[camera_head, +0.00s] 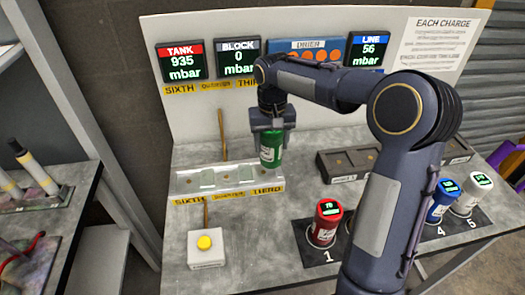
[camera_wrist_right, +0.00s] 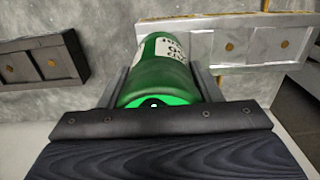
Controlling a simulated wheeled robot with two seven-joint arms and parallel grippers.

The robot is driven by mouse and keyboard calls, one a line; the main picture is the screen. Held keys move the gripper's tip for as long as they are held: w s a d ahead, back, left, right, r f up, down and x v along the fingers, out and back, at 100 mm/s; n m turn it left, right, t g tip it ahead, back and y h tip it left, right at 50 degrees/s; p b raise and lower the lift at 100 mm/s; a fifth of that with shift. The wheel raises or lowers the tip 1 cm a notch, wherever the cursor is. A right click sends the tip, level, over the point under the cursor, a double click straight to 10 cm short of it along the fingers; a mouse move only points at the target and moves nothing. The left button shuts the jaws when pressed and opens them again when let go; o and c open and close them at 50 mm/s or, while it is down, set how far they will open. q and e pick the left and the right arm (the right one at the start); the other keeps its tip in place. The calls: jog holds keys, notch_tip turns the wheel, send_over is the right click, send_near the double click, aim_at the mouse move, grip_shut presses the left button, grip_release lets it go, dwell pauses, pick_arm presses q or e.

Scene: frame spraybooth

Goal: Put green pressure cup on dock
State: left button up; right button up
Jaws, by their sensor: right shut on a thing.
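The green pressure cup (camera_head: 271,150) is held upright by my right gripper (camera_head: 272,122), whose fingers are shut around its upper part. The cup (camera_wrist_right: 163,70) also shows between the fingers in the right wrist view. The dock (camera_wrist_right: 200,47) lies behind and to the right of the cup in the wrist view. My left gripper is not in view.
A red cup (camera_head: 325,225), a blue cup (camera_head: 443,203) and a white cup (camera_head: 470,195) stand on a numbered dark mat at right. A dark block (camera_head: 340,165) lies behind them. A white box with a yellow button (camera_head: 205,243) sits in front of the dock. Gauges (camera_head: 181,62) line the back panel.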

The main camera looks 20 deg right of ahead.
aim_at(264, 146)
jog(key=w+f, duration=0.1)
jog(key=w+a+f, duration=0.1)
jog(key=w+f, duration=0.1)
jog(key=shift+f+p, duration=0.25)
jog(key=shift+p, duration=0.05)
jog(key=shift+f, duration=1.65)
jog(key=shift+f, duration=0.1)
jog(key=o, duration=1.5)
